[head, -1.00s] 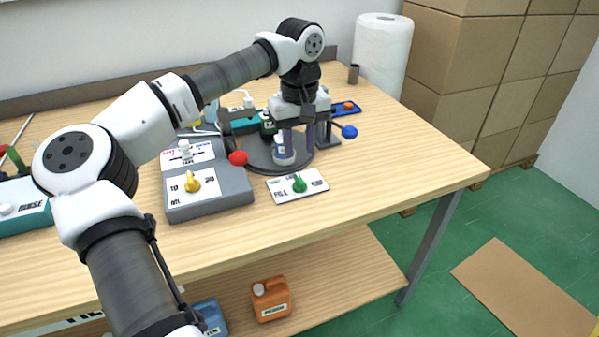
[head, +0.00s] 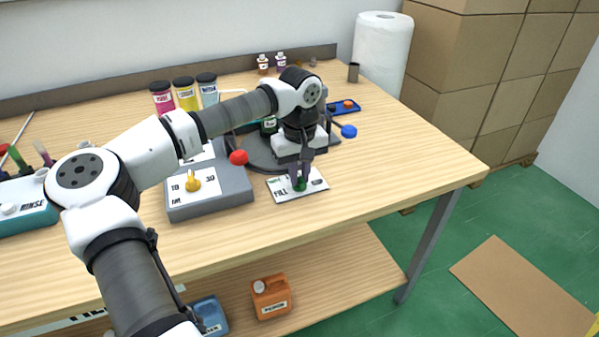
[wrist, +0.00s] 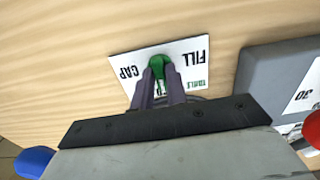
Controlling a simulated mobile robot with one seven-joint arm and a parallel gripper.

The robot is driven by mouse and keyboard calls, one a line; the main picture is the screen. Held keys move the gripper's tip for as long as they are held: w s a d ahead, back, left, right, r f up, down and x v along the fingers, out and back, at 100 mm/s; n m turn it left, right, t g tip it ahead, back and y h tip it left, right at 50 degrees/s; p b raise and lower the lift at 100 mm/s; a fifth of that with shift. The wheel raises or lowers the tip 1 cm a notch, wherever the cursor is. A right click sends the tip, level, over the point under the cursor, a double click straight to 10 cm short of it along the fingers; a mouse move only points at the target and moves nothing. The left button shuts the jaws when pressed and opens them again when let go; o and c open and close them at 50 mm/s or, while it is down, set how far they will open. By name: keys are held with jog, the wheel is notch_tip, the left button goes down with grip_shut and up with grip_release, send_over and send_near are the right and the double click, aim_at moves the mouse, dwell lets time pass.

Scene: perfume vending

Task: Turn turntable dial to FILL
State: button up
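The turntable dial is a green knob (head: 299,185) on a white plate (head: 318,183) on the bench, in front of the dark round turntable (head: 256,155). In the wrist view the green knob (wrist: 158,62) sits between FILL on the right and CAP on the left; a third label is partly hidden by my fingers. My gripper (head: 299,176) points down at the dial. In the wrist view its two fingertips (wrist: 158,76) are on either side of the knob, with green showing between them. I cannot tell whether they press on it or where its pointer aims.
A grey control box (head: 210,192) with a yellow dial stands left of the plate. A red knob (head: 238,157) is close to my wrist. A blue knob (head: 349,131) is right of the turntable. Bottles stand at the back. The bench's front right is clear.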

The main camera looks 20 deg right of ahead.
grip_shut()
jog(key=shift+n, duration=0.3)
jog(key=n+b, duration=0.1)
jog(key=n, duration=0.2)
jog(key=shift+b, duration=0.3)
jog(key=n+b, duration=0.1)
jog(key=n, duration=0.4)
jog(key=shift+w, duration=0.1)
jog(key=n+b, duration=0.1)
jog(key=n, duration=0.3)
jog(key=shift+n, duration=0.3)
jog(key=n+b, duration=0.1)
jog(key=n, duration=0.3)
jog(key=shift+n, duration=0.3)
